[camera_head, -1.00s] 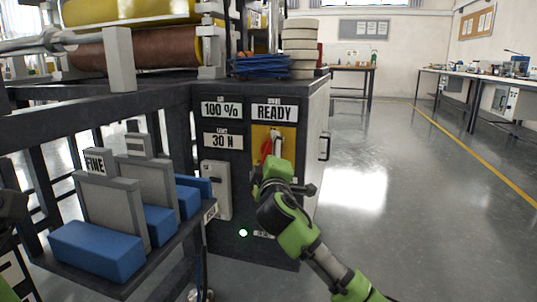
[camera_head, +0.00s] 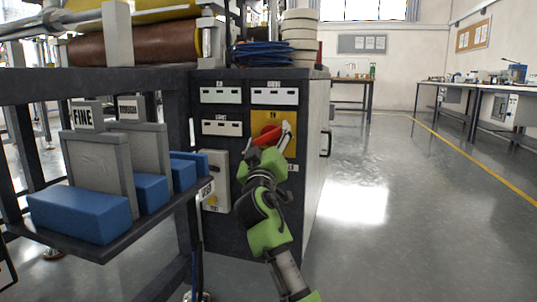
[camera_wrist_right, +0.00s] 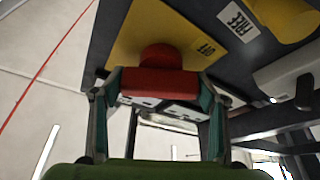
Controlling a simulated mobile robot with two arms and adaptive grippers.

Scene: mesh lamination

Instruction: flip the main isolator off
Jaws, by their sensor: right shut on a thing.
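The main isolator is a red rotary handle (camera_head: 268,133) on a yellow plate (camera_head: 289,146) on the front of the dark cabinet. In the head view the handle lies slanted, close to level. My right gripper (camera_head: 269,143) is at the handle, its arm coming up from below. In the right wrist view the red handle (camera_wrist_right: 160,84) sits between the two fingers of my right gripper (camera_wrist_right: 158,92), which are shut on it. The yellow plate there carries an OFF label (camera_wrist_right: 205,48). My left gripper is not in view.
A grey switch box (camera_head: 216,182) is left of my right arm. A shelf (camera_head: 110,248) with blue blocks (camera_head: 80,214) stands at the left. Rolls (camera_head: 130,46) lie above it. The floor (camera_head: 385,220) to the right is clear.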

